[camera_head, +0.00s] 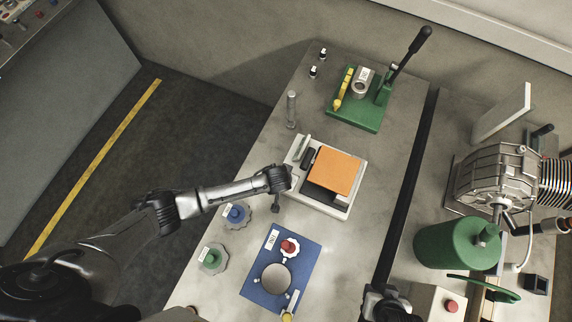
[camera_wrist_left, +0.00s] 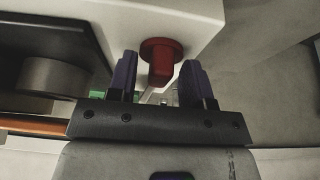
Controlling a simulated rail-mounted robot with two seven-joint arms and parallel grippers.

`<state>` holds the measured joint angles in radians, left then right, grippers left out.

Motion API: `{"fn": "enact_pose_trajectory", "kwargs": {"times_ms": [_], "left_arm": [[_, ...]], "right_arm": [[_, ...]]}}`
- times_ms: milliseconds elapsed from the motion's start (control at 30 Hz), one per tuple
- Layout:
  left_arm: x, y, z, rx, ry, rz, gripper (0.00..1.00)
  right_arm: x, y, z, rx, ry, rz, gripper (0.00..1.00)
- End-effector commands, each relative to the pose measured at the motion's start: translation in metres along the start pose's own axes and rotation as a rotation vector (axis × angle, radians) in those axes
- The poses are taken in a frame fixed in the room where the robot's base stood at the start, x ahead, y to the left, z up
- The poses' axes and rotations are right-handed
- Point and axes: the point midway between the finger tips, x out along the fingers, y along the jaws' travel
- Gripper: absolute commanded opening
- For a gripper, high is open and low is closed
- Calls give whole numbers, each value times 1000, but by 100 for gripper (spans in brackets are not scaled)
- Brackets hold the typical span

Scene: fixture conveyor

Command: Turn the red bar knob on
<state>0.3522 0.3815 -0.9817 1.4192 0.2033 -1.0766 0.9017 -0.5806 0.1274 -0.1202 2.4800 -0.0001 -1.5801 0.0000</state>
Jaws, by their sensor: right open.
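The red bar knob (camera_wrist_left: 161,62) sits on the side of a white housing (camera_wrist_left: 200,14) in the left wrist view. Its round base and protruding bar are visible. My left gripper (camera_wrist_left: 160,68) is open, with one dark finger on each side of the knob's bar and a gap visible on both sides. In the head view my left arm reaches the left side of the white machine (camera_head: 347,211) with the orange top (camera_head: 334,170); the knob is hidden there. My right gripper (camera_head: 381,294) is open near the bottom edge, away from the machine.
A blue plate (camera_head: 255,292) with a red knob lies nearer. A blue dial (camera_head: 237,214) and a green dial (camera_head: 212,258) are left of it. A green lever press (camera_head: 366,118) stands behind. A metal post (camera_head: 291,108) rises beside the machine.

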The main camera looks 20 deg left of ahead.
Motion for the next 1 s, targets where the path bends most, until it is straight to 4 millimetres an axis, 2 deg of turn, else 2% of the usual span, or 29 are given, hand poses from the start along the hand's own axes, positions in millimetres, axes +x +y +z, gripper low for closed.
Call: {"fn": "enact_pose_trajectory", "kwargs": {"times_ms": [67, 467, 767, 1000], "left_arm": [[0, 0, 0, 0, 0, 0, 38], [0, 0, 0, 0, 0, 0, 0], [-1, 0, 0, 35, -1, 15, 0], [-2, -1, 0, 178, -2, 74, 0]], "right_arm": [[0, 0, 0, 0, 0, 0, 43], [0, -2, 0, 7, 1, -5, 43], [-3, -3, -2, 11, 2, -8, 43], [-12, -2, -5, 10, 2, -8, 43]]}}
